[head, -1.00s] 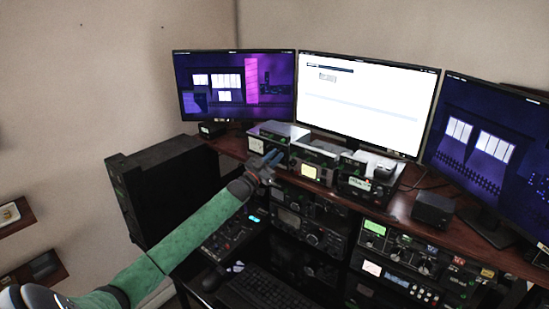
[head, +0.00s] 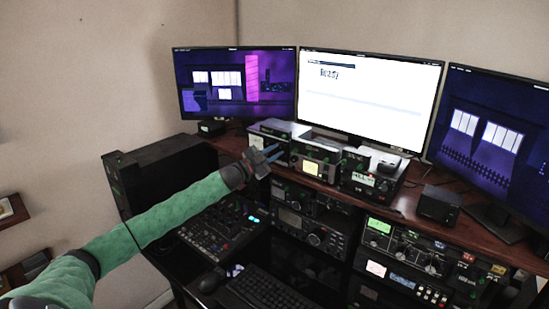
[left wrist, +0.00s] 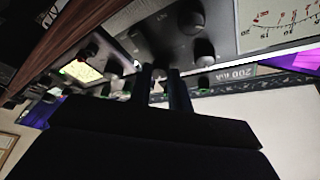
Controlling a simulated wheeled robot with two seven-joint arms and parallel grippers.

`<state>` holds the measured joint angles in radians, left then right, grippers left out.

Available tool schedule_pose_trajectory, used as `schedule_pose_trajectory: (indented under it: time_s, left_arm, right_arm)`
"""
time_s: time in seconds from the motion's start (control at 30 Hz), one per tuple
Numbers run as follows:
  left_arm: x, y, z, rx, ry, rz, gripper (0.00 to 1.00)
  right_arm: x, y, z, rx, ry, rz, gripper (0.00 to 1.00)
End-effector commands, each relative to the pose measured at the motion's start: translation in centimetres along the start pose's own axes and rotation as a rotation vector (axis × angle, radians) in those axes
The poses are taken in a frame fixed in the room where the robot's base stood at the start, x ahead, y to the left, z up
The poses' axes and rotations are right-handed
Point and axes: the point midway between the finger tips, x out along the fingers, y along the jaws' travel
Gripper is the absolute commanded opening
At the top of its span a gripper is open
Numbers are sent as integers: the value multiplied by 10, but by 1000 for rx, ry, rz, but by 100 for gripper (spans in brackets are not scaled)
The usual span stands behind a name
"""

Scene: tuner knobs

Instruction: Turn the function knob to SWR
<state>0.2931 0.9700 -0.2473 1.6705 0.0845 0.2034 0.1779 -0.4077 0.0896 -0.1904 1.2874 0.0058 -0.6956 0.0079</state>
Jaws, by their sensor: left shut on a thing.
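The tuner (head: 272,131) is the grey box at the left end of the desk shelf, below the left monitor. My left gripper (head: 272,156) is at its front face in the head view. In the left wrist view my left gripper (left wrist: 161,82) has its two dark fingers at the grey front panel (left wrist: 150,38), shut around a small knob mostly hidden between them. Two dark round knobs (left wrist: 203,52) show just right of the fingers, and a white meter (left wrist: 280,24) lies farther right. The knob labels and pointer are not readable. My right gripper is not in view.
More radio boxes (head: 315,166) stand to the right on the wooden shelf (head: 405,207). Radios with knobs (head: 310,235) fill the space below it. Three monitors (head: 370,95) stand behind. A keyboard (head: 262,290) lies in front, and a black case (head: 160,180) stands at left.

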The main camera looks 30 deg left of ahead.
Motion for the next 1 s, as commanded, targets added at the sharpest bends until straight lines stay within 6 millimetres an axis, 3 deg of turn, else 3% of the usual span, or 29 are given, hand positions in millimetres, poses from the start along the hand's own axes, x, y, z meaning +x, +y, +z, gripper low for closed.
schedule_pose_trajectory:
  time_s: [0.33,0.87,0.9,1.0]
  left_arm:
    - [0,0,0,131,-7,57,0]
    - [0,0,0,151,-8,66,0]
    - [0,0,0,151,-8,66,27]
    - [0,0,0,151,-8,66,40]
  right_arm:
    - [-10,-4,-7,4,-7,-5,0]
    - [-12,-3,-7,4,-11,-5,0]
    - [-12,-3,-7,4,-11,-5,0]
    - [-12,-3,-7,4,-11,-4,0]
